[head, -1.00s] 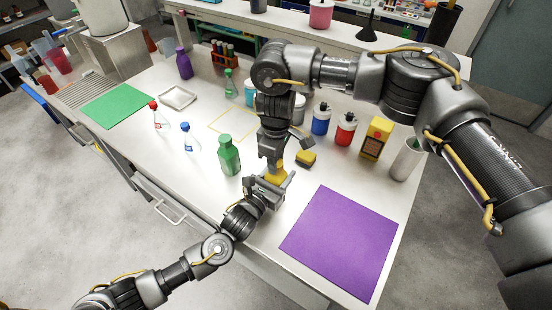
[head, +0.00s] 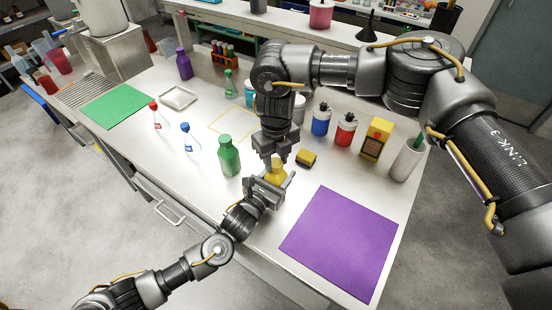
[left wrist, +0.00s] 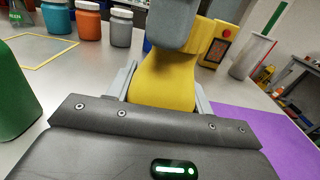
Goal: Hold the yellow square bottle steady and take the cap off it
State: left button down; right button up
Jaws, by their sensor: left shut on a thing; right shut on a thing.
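The yellow square bottle (head: 277,172) stands near the front of the white table, between the green bottle and the purple mat. My left gripper (head: 268,187) comes in low from the front and is shut on its body. In the left wrist view the bottle's yellow shoulder (left wrist: 164,82) shows between the two fingers. My right gripper (head: 277,156) points down from above and is shut at the top of the bottle. The cap is hidden by the right gripper, so I cannot tell whether it is still seated on the neck.
A green bottle (head: 229,157) stands close on the left. A purple mat (head: 340,240) covers the front right. Blue (head: 321,119) and red (head: 346,129) bottles and a yellow box (head: 376,138) stand behind.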

jog(key=n, duration=1)
jog(key=shift+r, duration=0.1)
jog(key=n, duration=0.8)
jog(key=shift+r, duration=0.25)
jog(key=shift+r, duration=0.85)
